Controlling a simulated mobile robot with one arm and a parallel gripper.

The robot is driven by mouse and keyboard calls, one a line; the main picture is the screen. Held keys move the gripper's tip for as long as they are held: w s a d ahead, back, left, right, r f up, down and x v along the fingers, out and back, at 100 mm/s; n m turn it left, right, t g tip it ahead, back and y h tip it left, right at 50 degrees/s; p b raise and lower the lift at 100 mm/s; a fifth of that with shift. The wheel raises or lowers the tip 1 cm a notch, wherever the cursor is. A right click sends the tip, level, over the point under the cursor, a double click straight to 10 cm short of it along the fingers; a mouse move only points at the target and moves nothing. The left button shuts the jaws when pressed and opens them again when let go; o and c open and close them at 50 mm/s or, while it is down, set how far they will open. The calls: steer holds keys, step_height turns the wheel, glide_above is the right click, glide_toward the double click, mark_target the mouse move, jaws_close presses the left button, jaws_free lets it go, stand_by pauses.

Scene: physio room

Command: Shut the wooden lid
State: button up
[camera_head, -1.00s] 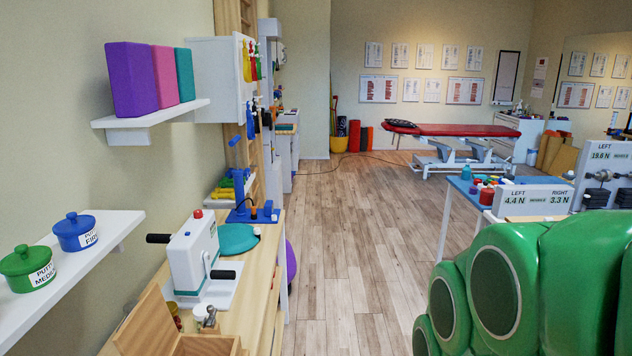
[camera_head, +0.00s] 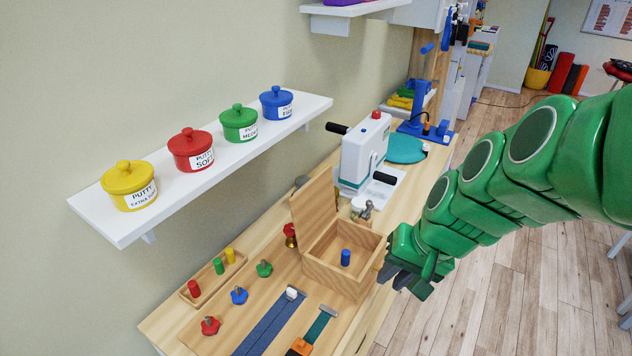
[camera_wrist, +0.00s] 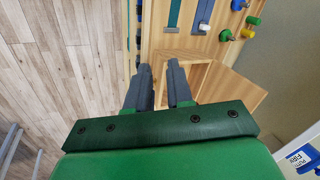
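The wooden lid (camera_head: 313,208) stands open and tilted up at the back left edge of the wooden box (camera_head: 340,281) on the bench. A blue peg (camera_head: 346,258) is inside the open box. My gripper (camera_head: 391,277) is at the box's right side, close to its near right corner; I cannot tell whether it touches. In the wrist view my gripper (camera_wrist: 159,82) shows two grey fingers apart with nothing between them. The box (camera_wrist: 190,76) lies just beyond the fingers there, with the lid (camera_wrist: 235,95) to the right.
A white hand-crank device (camera_head: 363,160) and a small metal-topped item (camera_head: 366,210) stand behind the box. Coloured knobs, a peg tray (camera_head: 212,277) and strap strips (camera_head: 270,325) lie left and in front. A shelf (camera_head: 230,165) with putty pots overhangs on the left.

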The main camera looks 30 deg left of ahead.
mark_target(301, 189)
steer(key=a+f+n+t+y, duration=0.15)
steer(key=a+f, duration=0.25)
steer(key=a, duration=1.3)
steer(key=a+f+m+g+y, duration=0.1)
steer(key=a+f+y, duration=0.15)
steer(key=a, duration=1.35)
steer(key=w+a+m+t, duration=0.2)
steer(key=w+a+t, duration=0.75)
steer(key=w, duration=0.35)
steer(key=s+d+m+t+h, duration=0.4)
steer(key=d+m+t+h, duration=0.55)
steer(key=m+h, duration=0.6)
steer(key=shift+t+y, duration=0.35)
steer(key=shift+y, duration=0.1)
steer(key=shift+a+f+x, duration=0.1)
steer(key=shift+x, duration=1.85)
steer(key=shift+a+f+x, duration=0.1)
steer(key=shift+a+x, duration=0.05)
steer(key=shift+x, duration=1.8)
steer(key=shift+c, duration=0.2)
